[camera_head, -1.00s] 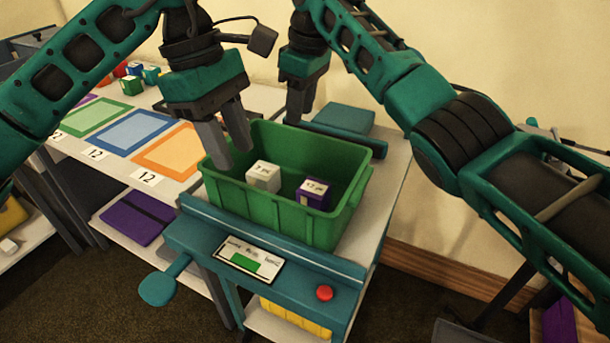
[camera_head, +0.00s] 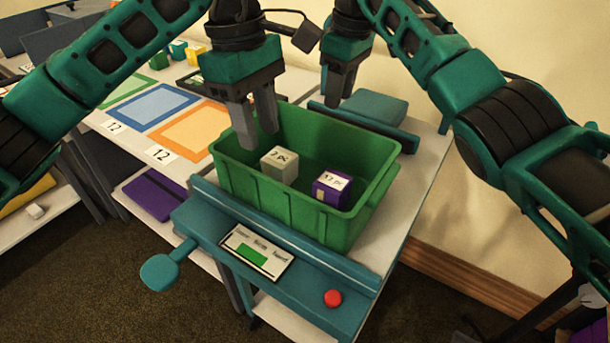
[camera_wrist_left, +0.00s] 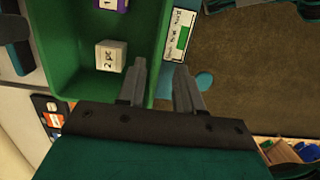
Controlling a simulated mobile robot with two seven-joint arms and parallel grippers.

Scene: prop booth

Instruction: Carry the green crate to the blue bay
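The green crate (camera_head: 290,204) stands upright on the teal-edged weighing stand (camera_head: 255,224). Inside it are a pale grey cube (camera_head: 279,164) and a purple cube with a white top (camera_head: 331,188). The blue bay (camera_head: 158,106) is a blue-outlined square on the white table to the left. My left gripper (camera_head: 254,125) is open and points down at the crate's left end. In the left wrist view its fingers (camera_wrist_left: 163,85) are apart near the crate's rim. My right gripper (camera_head: 341,93) points down behind the crate's far side, its fingers slightly apart. Contact with the rim is unclear.
An orange bay (camera_head: 196,131) and a green bay (camera_head: 125,90) flank the blue one; all look empty. Small coloured blocks (camera_head: 178,50) stand at the table's back. A red button (camera_head: 333,298) and a paddle-like teal handle (camera_head: 159,273) are at the stand's front.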

